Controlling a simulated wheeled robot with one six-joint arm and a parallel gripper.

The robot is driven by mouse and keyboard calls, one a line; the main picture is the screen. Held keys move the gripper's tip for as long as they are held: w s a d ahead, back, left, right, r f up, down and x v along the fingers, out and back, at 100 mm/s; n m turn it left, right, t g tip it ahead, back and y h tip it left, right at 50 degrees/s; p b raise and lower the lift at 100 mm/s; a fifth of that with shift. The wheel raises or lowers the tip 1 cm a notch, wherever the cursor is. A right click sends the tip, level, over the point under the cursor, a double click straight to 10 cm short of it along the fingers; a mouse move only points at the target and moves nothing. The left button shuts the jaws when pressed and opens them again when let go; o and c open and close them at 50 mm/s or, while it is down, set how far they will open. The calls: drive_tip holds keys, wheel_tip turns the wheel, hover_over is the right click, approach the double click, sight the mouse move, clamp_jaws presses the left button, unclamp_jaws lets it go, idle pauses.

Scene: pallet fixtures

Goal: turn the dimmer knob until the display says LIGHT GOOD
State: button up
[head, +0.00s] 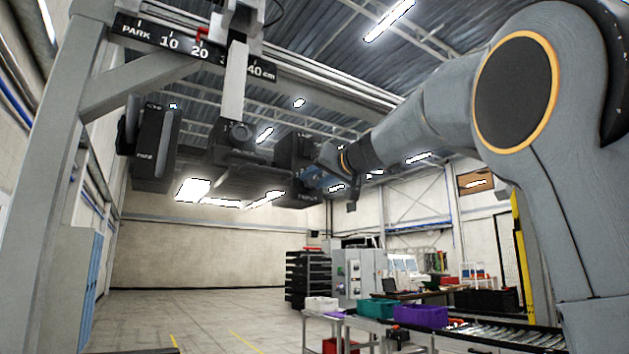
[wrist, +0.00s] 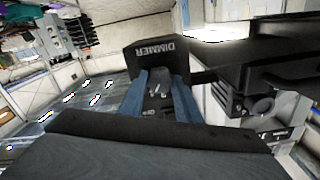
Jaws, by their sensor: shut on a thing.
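The dimmer housing (wrist: 160,54) is a black box with DIMMER printed on it, seen tilted in the wrist view. In the head view, a dark box (head: 296,152) hangs at the end of my arm and appears to be this housing. My gripper (wrist: 160,88) has its blue fingers at the housing's face, shut on the small dark dimmer knob (wrist: 157,91) between them. It also shows in the head view (head: 322,178), where the knob is hidden. No LIGHT GOOD text is readable in either view.
A grey gantry beam (head: 300,80) with a centimetre scale (head: 190,48) crosses overhead. A camera-like unit (head: 238,133) and a dark panel box (head: 155,145) hang left of my gripper. Crates (head: 420,316) stand on a low bench at right. The floor at left is clear.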

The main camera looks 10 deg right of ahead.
drive_tip(key=shift+m+b, duration=0.65)
drive_tip(key=shift+m, duration=1.95)
drive_tip(key=o, duration=1.1)
drive_tip(key=shift+c, duration=0.2)
drive_tip(key=b+v, duration=0.3)
drive_tip(key=v, duration=0.5)
drive_tip(key=shift+w+f, duration=0.1)
drive_tip(key=shift+w, duration=0.05)
